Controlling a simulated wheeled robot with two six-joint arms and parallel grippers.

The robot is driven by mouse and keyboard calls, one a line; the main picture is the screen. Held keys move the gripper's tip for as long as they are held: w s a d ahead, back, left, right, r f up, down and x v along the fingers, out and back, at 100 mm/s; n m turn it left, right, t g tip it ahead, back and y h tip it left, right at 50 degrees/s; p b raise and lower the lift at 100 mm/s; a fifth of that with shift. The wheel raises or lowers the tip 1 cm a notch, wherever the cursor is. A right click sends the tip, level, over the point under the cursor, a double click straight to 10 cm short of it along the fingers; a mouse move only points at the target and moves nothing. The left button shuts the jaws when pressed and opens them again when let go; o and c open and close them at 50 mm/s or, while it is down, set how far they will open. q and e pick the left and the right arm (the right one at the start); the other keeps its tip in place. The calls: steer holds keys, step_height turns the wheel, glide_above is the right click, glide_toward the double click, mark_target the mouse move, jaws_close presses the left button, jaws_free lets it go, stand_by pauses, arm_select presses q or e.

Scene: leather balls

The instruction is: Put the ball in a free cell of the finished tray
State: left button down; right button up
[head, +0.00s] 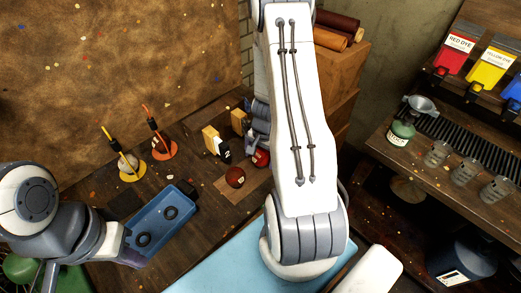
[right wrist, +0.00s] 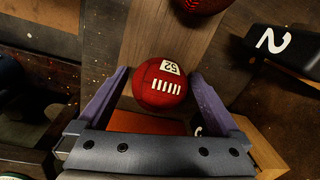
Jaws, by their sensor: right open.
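A red ball (head: 261,157) with a white "52" label and white stitches lies between the fingers of my right gripper in the right wrist view (right wrist: 162,82). My right gripper (right wrist: 163,95) is open, its fingers on either side of the ball; my right arm partly covers this area in the head view. A brown-red ball (head: 235,176) is nearby, its edge also at the top of the right wrist view (right wrist: 205,4). A blue tray (head: 183,187) with two dark rings stands at the left. My left gripper (head: 134,259) is at its lower edge; its jaws are unclear.
A black marker (head: 224,155) reading "2" stands beside the balls, near yellow-faced blocks (head: 210,138). Two stands with upright tools, yellow (head: 131,170) and orange (head: 164,150), are behind the tray. A light blue mat (head: 225,266) lies in front.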

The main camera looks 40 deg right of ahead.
mark_target(261, 152)
steer(key=r+p, duration=0.1)
steer(key=r, duration=0.1)
steer(key=r+p, duration=0.2)
steer(key=r, duration=0.1)
steer(key=shift+s+d+r, duration=0.1)
steer(key=shift+s+r, duration=0.1)
steer(key=shift+r, duration=0.05)
steer(key=r, duration=0.5)
steer(key=shift+s+r, duration=0.2)
steer(key=shift+s, duration=0.05)
steer(key=shift+s+r, duration=0.1)
steer(key=shift+r, duration=0.45)
steer(key=a+r+n, duration=0.5)
steer(key=a, duration=0.5)
steer(key=a+r+n, duration=0.4)
steer(key=a+n, duration=0.1)
steer(key=a, duration=0.5)
steer(key=s+a+r+n, duration=0.3)
steer(key=s+a+n, duration=0.2)
steer(key=s, duration=0.2)
steer(key=s+a+r+n+g, duration=0.1)
steer(key=s+a+r+n, duration=0.2)
steer(key=s+a+n, duration=0.3)
steer(key=shift+s+n+y, duration=0.3)
steer(key=shift+s, duration=0.75)
